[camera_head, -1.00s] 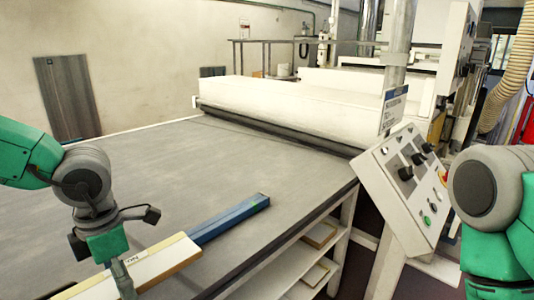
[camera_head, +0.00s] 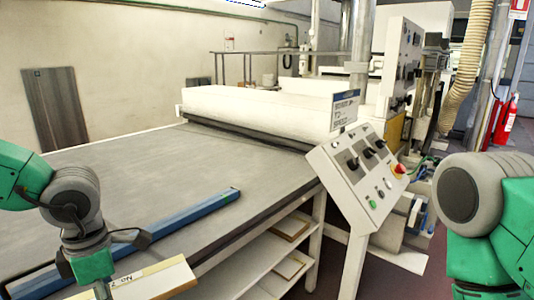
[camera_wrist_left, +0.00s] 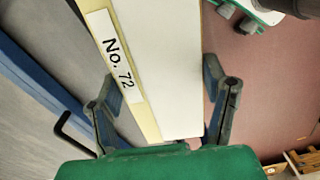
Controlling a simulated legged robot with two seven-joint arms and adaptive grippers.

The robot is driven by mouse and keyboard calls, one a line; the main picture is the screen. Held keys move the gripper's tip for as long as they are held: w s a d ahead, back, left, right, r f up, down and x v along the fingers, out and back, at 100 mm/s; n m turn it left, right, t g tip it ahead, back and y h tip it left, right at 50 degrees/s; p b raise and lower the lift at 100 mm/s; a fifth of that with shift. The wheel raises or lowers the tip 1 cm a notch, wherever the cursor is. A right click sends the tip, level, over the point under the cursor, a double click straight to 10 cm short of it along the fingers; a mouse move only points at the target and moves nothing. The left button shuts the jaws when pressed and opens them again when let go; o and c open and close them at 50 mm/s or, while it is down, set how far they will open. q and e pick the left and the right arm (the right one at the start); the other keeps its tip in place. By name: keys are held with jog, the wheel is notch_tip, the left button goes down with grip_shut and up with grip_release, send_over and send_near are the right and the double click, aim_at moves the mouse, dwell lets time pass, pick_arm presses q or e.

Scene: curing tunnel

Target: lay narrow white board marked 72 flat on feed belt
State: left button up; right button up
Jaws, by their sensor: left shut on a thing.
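The narrow white board (camera_head: 160,277) has a yellowish edge and a label that reads "No. 72" in the left wrist view (camera_wrist_left: 172,60). My left gripper (camera_head: 103,290) is shut on it, with one finger on each side in the left wrist view (camera_wrist_left: 165,95). The board is at the bottom left of the head view, in front of the feed belt's near edge, with reddish floor beside it in the wrist view. The feed belt (camera_head: 130,172) is a broad grey surface, mostly bare. My right gripper is out of view.
A blue bar (camera_head: 190,213) lies along the belt's near side. A white roller cover (camera_head: 255,118) stands at the belt's far end. A control panel (camera_head: 362,172) with knobs and a red button stands right of the belt. Shelves (camera_head: 262,260) are below the belt.

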pick_arm(q)
jog(key=shift+w+d+f+m, duration=0.1)
jog(key=shift+d+f+m, duration=0.25)
jog(key=shift+m, duration=0.25)
jog(key=shift+d+f+m, duration=0.2)
jog(key=shift+d+m, duration=0.05)
jog(key=shift+m, duration=0.25)
jog(key=s+d+f+m+b, duration=0.1)
jog(key=f+m, duration=0.4)
jog(key=m, duration=0.6)
jog(key=s+d+f+m+b, duration=0.2)
jog(key=f+m, duration=0.4)
jog(key=m, duration=0.6)
jog(key=shift+s+d+b, duration=0.2)
jog(key=shift+d+b, duration=0.25)
jog(key=shift+d, duration=0.3)
jog(key=shift+f, duration=0.1)
